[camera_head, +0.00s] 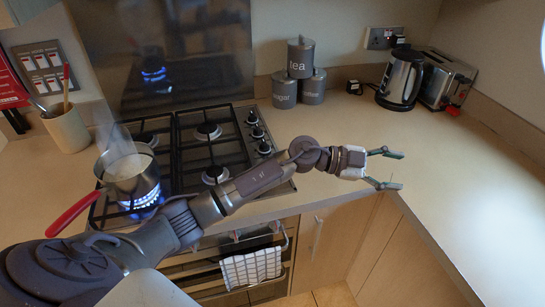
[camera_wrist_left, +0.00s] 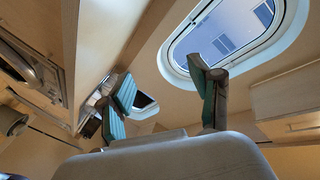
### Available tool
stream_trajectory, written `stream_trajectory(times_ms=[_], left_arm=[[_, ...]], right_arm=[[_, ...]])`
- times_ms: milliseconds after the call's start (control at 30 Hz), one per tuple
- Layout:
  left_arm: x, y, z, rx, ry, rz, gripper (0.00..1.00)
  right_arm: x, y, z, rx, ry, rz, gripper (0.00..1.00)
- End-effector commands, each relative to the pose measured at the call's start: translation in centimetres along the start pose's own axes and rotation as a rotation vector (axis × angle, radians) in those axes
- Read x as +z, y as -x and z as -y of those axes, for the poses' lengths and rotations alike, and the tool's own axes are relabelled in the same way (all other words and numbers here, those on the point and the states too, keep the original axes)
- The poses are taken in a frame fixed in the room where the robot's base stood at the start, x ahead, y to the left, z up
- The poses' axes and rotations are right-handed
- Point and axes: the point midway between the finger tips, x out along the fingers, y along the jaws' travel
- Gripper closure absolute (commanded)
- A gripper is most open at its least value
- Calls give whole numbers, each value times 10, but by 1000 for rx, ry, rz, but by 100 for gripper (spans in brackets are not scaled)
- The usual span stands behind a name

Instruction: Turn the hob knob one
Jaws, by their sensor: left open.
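The hob (camera_head: 176,148) is set in the worktop, with a column of dark knobs along its right side. Knobs show at the upper right (camera_head: 252,117), the middle (camera_head: 257,132) and lower down (camera_head: 265,148); I cannot tell which is knob one. My left arm reaches across the front of the hob and hides its lower right part. My left gripper (camera_head: 391,169) is open and empty over the worktop, right of the hob and apart from the knobs. In the left wrist view, its spread fingers (camera_wrist_left: 165,98) have nothing between them. My right gripper is not in view.
A pan (camera_head: 130,184) with a red handle sits over a blue flame at the hob's front left. Canisters (camera_head: 300,58), a kettle (camera_head: 401,80) and a toaster (camera_head: 445,78) stand at the back. A towel (camera_head: 251,269) hangs below. The right worktop is clear.

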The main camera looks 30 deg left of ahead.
Motion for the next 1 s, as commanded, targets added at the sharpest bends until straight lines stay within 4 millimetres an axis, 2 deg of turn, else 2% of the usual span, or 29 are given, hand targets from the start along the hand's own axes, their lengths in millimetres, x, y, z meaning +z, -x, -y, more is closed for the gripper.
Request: stream_trajectory(times_ms=[67, 133, 167, 200, 267, 300, 400, 500, 600, 667, 867, 1000], left_arm=[[26, 17, 10, 179, -9, 162, 36], [54, 46, 20, 315, 26, 352, 36], [65, 62, 26, 359, 49, 445, 36], [79, 88, 37, 407, 90, 574, 36], [94, 130, 54, 450, 163, 768, 36], [100, 159, 66, 462, 217, 892, 36], [102, 225, 90, 450, 356, 1154, 36], [96, 270, 104, 418, 463, 1326, 36], [91, 293, 110, 396, 523, 1412, 36], [92, 298, 109, 392, 537, 1432, 36], [111, 295, 94, 396, 540, 1433, 36], [135, 292, 78, 398, 539, 1432, 36]], right_arm=[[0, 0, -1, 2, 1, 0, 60], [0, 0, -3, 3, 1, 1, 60], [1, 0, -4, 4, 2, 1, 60], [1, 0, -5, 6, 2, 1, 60], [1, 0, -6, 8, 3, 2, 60], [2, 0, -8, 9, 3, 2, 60], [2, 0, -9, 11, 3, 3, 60], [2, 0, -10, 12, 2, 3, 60], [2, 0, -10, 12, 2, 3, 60], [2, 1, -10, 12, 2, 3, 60], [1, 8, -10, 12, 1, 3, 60], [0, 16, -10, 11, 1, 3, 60]])
